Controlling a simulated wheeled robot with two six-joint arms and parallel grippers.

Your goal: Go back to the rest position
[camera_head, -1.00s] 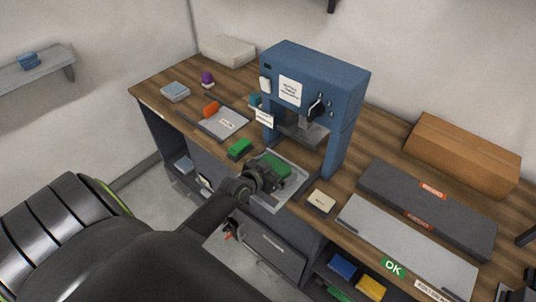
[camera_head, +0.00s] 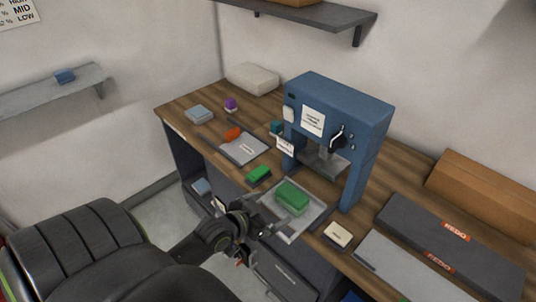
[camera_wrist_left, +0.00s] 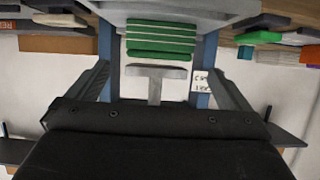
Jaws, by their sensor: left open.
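My left gripper (camera_head: 284,217) is at the front edge of the pale tray (camera_head: 312,222) under the blue press (camera_head: 345,115). Its two fingers are spread with nothing between them in the left wrist view (camera_wrist_left: 162,85). A green block (camera_head: 291,197) rests on the tray, just beyond the fingers and apart from them. In the left wrist view a green, layered block (camera_wrist_left: 161,42) shows beyond the open fingers. My right gripper is not in view.
On the wooden bench (camera_head: 180,100), a smaller green block (camera_head: 258,174), a grey tray (camera_head: 243,149) and an orange piece (camera_head: 233,133) lie left of the press. A beige block (camera_head: 338,235) and dark REDO bins (camera_head: 450,240) are on the right.

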